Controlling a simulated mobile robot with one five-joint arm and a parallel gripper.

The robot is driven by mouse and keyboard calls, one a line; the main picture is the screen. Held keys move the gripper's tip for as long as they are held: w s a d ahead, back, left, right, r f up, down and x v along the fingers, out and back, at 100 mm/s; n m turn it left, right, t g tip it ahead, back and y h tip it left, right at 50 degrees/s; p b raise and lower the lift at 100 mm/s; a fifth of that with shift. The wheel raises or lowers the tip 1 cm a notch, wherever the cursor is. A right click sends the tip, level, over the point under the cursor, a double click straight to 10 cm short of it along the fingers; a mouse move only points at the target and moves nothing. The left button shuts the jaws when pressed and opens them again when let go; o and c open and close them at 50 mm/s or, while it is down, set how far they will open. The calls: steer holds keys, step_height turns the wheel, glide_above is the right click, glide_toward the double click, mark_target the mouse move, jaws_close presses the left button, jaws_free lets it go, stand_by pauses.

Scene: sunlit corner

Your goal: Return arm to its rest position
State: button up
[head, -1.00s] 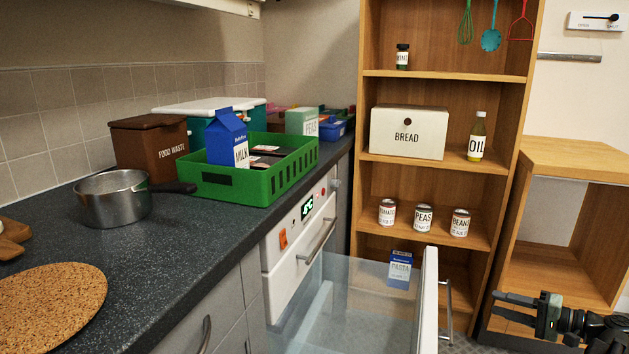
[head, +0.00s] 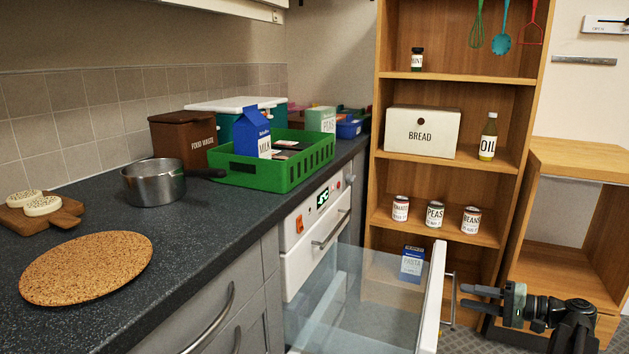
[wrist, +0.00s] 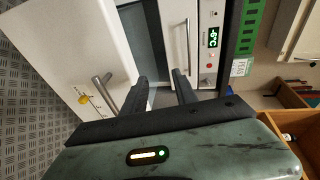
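My gripper (head: 465,296) is at the lower right of the head view, at the end of my dark arm. It points left toward the pulled-out drawer's front (head: 434,300) and its handle (head: 452,298), just to the right of them in the picture. The two dark fingers are apart with nothing between them. The wrist view also shows my gripper (wrist: 158,85) with a clear gap between its fingers, in front of the oven front (wrist: 180,30) and a pale panel with a bar handle. I cannot tell whether a finger touches the handle.
The counter (head: 200,222) holds a cork mat (head: 88,266), a saucepan (head: 153,184), a wooden board and a green crate (head: 290,172). The shelf unit (head: 455,82) holds a bread box (head: 422,132), an oil bottle and cans. An open wooden cabinet (head: 578,158) stands right.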

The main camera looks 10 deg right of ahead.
steer(key=w+a+f+n+g+p, duration=0.1)
steer(key=w+a+n+g, duration=0.15)
steer(key=a, duration=0.75)
steer(key=w+a+f+n+g+y, duration=0.1)
steer(key=w+a+f+g, duration=0.15)
steer(key=a, duration=0.65)
steer(key=w+a+f+n+g+p, duration=0.1)
steer(key=w+a+n+g, duration=0.15)
steer(key=a, duration=0.75)
steer(key=s+a+f+n+g+h, duration=0.1)
steer(key=s+a+f+g+h, duration=0.15)
steer(key=a, duration=0.25)
steer(key=s+a+f+n+g+h+p, duration=0.1)
steer(key=s+a+f+h, duration=0.1)
steer(key=a+f+h, duration=0.3)
steer(key=s+a+f+n+g+h, duration=0.1)
steer(key=s+a+f, duration=0.15)
steer(key=a, duration=0.35)
steer(key=d+h+p, duration=0.2)
steer(key=d+h, duration=0.2)
steer(key=d, duration=0.3)
step_height(320, 180, up, 36)
steer(key=p, duration=3.6)
steer(key=shift+w+r+m, duration=0.15)
steer(key=shift+r+m, duration=0.05)
steer(key=shift+m, duration=0.1)
steer(key=shift+f, duration=0.1)
